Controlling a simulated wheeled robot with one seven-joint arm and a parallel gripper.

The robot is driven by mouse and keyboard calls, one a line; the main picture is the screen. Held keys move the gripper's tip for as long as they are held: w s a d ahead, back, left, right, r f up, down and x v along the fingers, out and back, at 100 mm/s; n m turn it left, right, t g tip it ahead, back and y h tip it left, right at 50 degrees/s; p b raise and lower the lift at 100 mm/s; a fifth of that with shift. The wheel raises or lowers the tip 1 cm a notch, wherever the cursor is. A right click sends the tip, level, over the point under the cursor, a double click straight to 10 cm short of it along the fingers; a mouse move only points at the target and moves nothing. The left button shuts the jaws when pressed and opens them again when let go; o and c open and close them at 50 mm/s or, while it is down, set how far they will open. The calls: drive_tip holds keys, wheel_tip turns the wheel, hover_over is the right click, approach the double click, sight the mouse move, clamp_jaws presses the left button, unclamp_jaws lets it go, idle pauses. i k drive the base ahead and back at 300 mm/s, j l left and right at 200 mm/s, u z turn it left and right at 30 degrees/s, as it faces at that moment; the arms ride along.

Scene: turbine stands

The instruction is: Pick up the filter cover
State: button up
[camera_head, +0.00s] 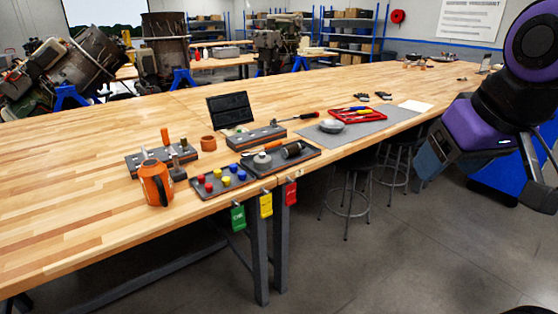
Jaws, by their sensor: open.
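A shallow round silver-grey metal piece (331,126) lies on the near left part of a grey mat (372,127) on the wooden bench. It looks like the filter cover, but I cannot be sure at this size. A smaller grey round part with a knob (262,160) sits in a dark tray to its left. My gripper (480,188) hangs at the right edge, beyond the bench's near edge. It is open, apart from everything on the bench and shows nothing between its jaws.
A red tray (357,115) of tools lies just behind the metal piece. Stools (349,192) stand under the bench. The front floor is clear.

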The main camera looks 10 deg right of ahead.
sight(263, 162)
drive_tip(key=u, duration=0.15)
drive_tip(key=i+j, duration=0.3)
drive_tip(key=i, duration=0.2)
drive_tip(key=i+j, duration=0.35)
drive_tip(key=i, duration=0.2)
drive_tip(key=i+j, duration=0.3)
drive_tip(key=i, duration=0.2)
drive_tip(key=u, duration=0.05)
